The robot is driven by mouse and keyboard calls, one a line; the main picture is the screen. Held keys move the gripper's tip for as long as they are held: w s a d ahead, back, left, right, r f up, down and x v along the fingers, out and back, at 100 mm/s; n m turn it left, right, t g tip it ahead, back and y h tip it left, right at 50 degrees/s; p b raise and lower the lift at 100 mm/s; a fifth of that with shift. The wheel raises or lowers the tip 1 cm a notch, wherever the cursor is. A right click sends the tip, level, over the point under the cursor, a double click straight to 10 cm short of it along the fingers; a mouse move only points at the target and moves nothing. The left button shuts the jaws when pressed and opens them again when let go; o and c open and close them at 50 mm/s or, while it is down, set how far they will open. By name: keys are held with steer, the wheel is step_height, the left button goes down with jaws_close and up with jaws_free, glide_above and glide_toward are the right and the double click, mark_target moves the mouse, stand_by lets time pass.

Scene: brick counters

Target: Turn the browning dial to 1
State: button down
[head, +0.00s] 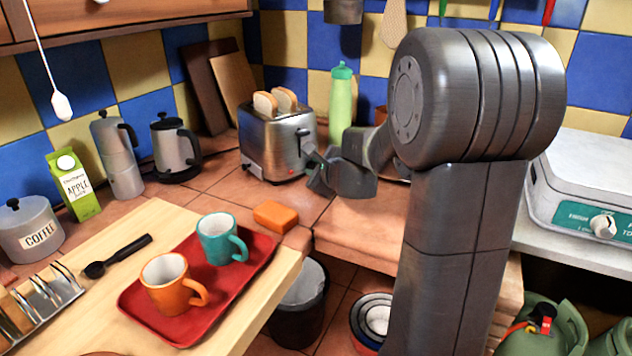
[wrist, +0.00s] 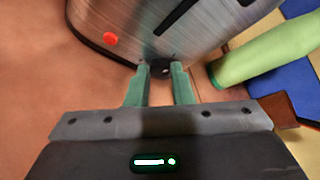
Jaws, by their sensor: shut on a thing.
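The silver toaster (head: 268,142), with two slices of bread in its top, stands on the tiled counter in the head view. In the wrist view its brushed metal end (wrist: 130,20) fills the top, with a red button and a dark slot. The small dark browning dial (wrist: 160,71) sits low on that end, near the black base. My gripper (wrist: 160,76) has its two green fingers on either side of the dial and is shut on it. In the head view my gripper (head: 312,156) reaches the toaster's right end and hides the dial. The dial's setting is not readable.
A green bottle (head: 341,100) stands close to the right of the toaster. A kettle (head: 172,150) is to its left, with boards leaning behind. An orange sponge (head: 275,216) and a red tray (head: 185,325) with two mugs are in front.

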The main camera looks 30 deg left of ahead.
steer(key=shift+s+n+t+b, duration=0.1)
steer(key=shift+n+t+b, duration=0.25)
steer(key=shift+b, duration=0.45)
steer(key=c, duration=1.3)
jaws_free()
steer(key=shift+d, duration=0.1)
steer(key=p+v, duration=0.2)
steer(key=v, duration=1)
steer(key=shift+d+r, duration=0.15)
steer(key=shift+r, duration=0.1)
steer(key=shift+s+d+r, duration=0.1)
steer(key=shift+s+d, duration=0.3)
steer(key=shift+d, duration=0.05)
